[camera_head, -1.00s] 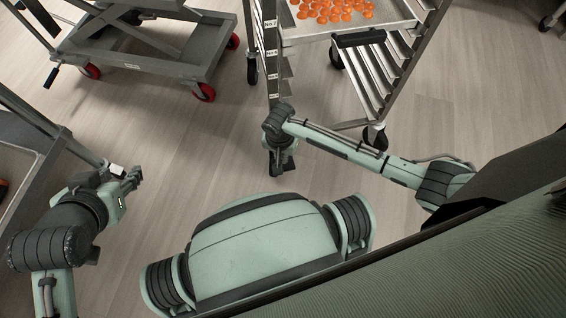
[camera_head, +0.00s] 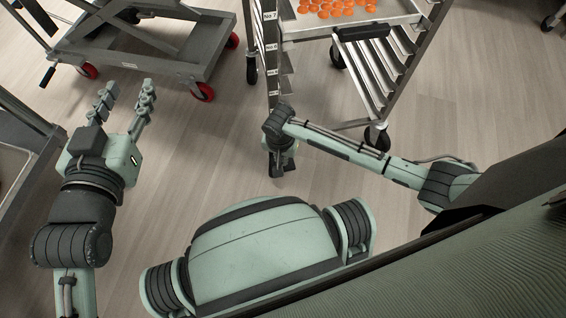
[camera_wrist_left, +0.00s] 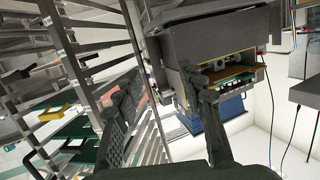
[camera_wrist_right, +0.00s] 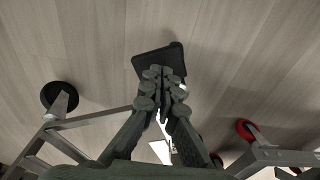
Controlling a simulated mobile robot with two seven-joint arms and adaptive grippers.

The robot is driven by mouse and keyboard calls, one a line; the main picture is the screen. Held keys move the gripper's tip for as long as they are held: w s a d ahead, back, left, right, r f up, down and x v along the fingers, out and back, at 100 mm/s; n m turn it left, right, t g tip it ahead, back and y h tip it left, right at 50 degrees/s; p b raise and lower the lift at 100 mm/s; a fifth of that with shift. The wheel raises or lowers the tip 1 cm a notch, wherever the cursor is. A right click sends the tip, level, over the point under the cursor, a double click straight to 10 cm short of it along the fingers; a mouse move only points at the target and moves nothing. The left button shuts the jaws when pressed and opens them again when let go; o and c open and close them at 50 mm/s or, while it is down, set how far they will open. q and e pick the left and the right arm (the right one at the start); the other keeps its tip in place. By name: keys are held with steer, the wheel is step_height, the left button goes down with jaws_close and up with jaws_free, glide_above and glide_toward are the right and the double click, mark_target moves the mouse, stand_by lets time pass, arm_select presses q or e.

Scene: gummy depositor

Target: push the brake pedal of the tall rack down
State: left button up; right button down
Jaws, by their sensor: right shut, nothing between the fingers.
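The tall rack (camera_head: 399,66) stands at the upper middle of the head view, with a tray of orange gummies in it. My right gripper (camera_head: 279,166) points down at the rack's near left corner and hides the caster there. In the right wrist view its fingers (camera_wrist_right: 164,80) are shut with nothing between them. Their tips overlap a flat black piece (camera_wrist_right: 148,62), probably the brake pedal; whether they touch it I cannot tell. My left gripper (camera_head: 124,101) is open and empty at the left, away from the rack; its spread fingers also show in the left wrist view (camera_wrist_left: 163,105).
A grey lift cart (camera_head: 150,57) with red-rimmed wheels stands at the upper left. Another grey cart (camera_head: 28,122) is at the left edge near my left arm. The rack's near right caster (camera_head: 376,136) is in view. The floor between the carts and rack is clear.

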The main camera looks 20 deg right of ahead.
steer(key=shift+f+b, duration=0.6)
steer(key=shift+b, duration=0.05)
arm_select(q)
steer(key=d+r+t+h, duration=0.2)
steer(key=d+r+t, duration=0.1)
steer(key=r, duration=0.5)
steer(key=shift+s+d+t+h, duration=0.3)
steer(key=shift+s+t, duration=0.05)
steer(key=shift+t, duration=0.15)
arm_select(e)
steer(key=shift+f, duration=0.1)
steer(key=shift+w+f+b, duration=0.15)
steer(key=shift+f+b, duration=0.7)
steer(key=shift+f, duration=0.9)
arm_select(q)
step_height(320, 180, up, 2)
steer(key=p, duration=0.3)
arm_select(e)
steer(key=s+a+r, duration=0.2)
steer(key=s+r, duration=0.1)
steer(key=r, duration=1)
steer(key=shift+s+a, duration=0.2)
steer(key=shift+s, duration=0.1)
steer(key=shift+s, duration=0.1)
